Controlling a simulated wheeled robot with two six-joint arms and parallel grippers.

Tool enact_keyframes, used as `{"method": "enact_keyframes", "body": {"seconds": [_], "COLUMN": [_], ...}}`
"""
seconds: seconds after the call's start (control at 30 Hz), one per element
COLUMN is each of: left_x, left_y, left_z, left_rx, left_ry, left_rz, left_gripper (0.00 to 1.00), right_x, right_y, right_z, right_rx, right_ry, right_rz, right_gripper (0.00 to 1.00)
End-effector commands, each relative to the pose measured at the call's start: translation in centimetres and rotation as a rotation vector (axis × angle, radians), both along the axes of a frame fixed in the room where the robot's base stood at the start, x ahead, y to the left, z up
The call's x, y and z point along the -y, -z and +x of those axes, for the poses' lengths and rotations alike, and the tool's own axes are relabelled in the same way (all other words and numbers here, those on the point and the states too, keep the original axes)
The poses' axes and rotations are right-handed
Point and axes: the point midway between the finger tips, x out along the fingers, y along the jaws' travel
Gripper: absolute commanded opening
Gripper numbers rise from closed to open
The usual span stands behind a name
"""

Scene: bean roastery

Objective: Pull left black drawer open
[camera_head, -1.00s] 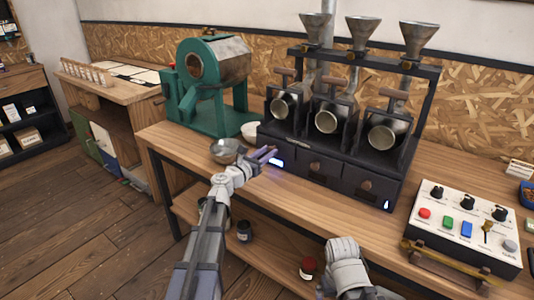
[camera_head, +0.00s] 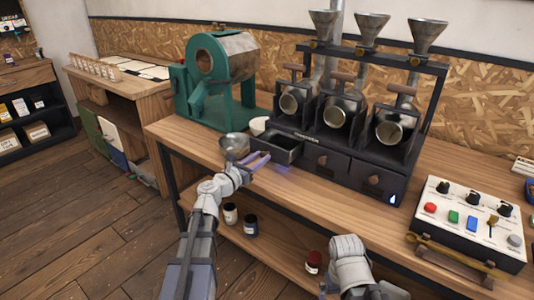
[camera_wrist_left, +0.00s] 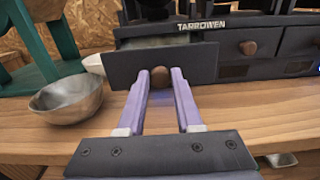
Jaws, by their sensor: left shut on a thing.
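The left black drawer (camera_wrist_left: 204,62) of the black three-funnel machine (camera_head: 345,165) is pulled partly out, and its open top shows in the head view (camera_head: 283,140). My left gripper (camera_head: 262,157) is at the drawer's front. In the left wrist view, its two purple fingers (camera_wrist_left: 160,82) are on either side of the round brown knob (camera_wrist_left: 159,70), shut on it. The middle drawer (camera_head: 326,160) and right drawer (camera_head: 376,181) are closed. My right arm shows low in the head view, but its fingertips are not clearly visible.
A metal bowl (camera_head: 235,144) stands on the wooden bench just left of the open drawer, close to my left gripper. A green roaster (camera_head: 200,98) is behind it. A control box (camera_head: 468,222) sits at the right. Jars stand on the lower shelf.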

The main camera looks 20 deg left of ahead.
Motion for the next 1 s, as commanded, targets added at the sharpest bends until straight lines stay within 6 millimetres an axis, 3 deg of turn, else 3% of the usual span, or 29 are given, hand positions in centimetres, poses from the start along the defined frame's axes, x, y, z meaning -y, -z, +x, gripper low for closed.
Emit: {"method": "enact_keyframes", "body": {"seconds": [0.03, 0.2, 0.57, 0.6, 0.83, 1.0], "left_x": [-0.3, -1.1, -1.3, -1.3, -1.3, -1.3], "left_y": [-0.1, -0.1, -0.1, -0.1, -0.1, -0.1], "left_z": [-1.1, -3.2, -3.4, -3.4, -3.4, -3.4], "left_rx": [0.002, 0.002, 0.002, 0.002, 0.002, 0.002], "left_ry": [-0.003, -0.003, -0.001, -0.001, -0.001, -0.001], "left_rz": [-0.003, -0.004, -0.004, -0.004, -0.003, -0.003], "left_gripper": [0.00, 0.00, 0.00, 0.36, 0.62, 0.62], "right_x": [0.0, 0.0, 0.0, 0.0, 0.0, 0.0], "right_y": [0.0, 0.0, 0.0, 0.0, 0.0, 0.0], "right_z": [0.0, 0.0, 0.0, 0.0, 0.0, 0.0], "right_rx": [0.000, 0.000, 0.000, 0.000, 0.000, 0.000], "right_ry": [0.000, 0.000, 0.000, 0.000, 0.000, 0.000], "right_rz": [0.000, 0.000, 0.000, 0.000, 0.000, 0.000], "right_gripper": [1.00, 1.00, 1.00, 1.00, 1.00, 1.00]}}
